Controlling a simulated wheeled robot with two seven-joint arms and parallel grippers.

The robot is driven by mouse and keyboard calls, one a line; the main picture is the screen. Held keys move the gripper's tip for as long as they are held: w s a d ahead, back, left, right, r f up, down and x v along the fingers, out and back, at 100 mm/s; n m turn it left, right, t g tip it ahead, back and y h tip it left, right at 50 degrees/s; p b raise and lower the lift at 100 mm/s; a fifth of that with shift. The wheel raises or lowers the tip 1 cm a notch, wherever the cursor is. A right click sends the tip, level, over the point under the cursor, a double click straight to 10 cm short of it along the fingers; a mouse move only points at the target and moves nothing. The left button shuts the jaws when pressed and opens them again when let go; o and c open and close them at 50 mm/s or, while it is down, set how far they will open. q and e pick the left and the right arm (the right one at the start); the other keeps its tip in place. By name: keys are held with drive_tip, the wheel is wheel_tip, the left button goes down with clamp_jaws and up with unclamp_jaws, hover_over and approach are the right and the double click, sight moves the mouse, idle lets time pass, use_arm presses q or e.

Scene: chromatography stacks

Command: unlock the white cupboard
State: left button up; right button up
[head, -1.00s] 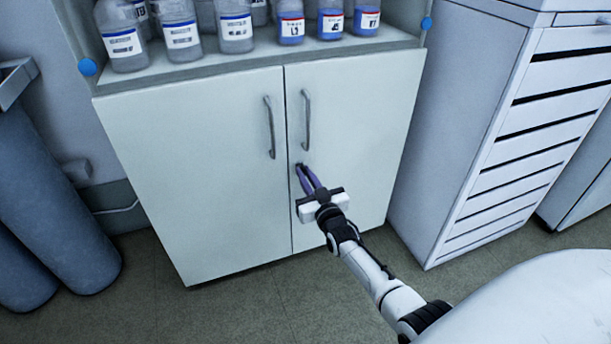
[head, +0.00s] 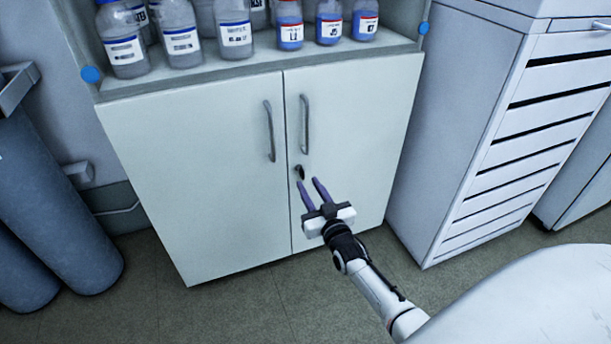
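The white cupboard (head: 190,165) has two closed doors with a vertical grey handle on each side of the middle seam. A small dark piece (head: 300,172), the lock or a key in it, sits on the right door just below its handle; it is too small to tell which. My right gripper (head: 310,181) is in front of the right door, just below and beside the dark piece. Its two purple fingers are spread apart with nothing between them. My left gripper is not in view.
Several bottles with white, blue and red labels (head: 233,35) stand on the shelf above the doors. A grey drawer cabinet (head: 455,130) stands at the right. Blue-grey cylinders (head: 50,215) stand at the left. The floor (head: 235,310) before the cupboard is clear.

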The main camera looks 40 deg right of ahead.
drive_tip(key=p+v, duration=0.1)
drive_tip(key=v, duration=0.5)
drive_tip(key=shift+w, duration=0.1)
idle(0.3)
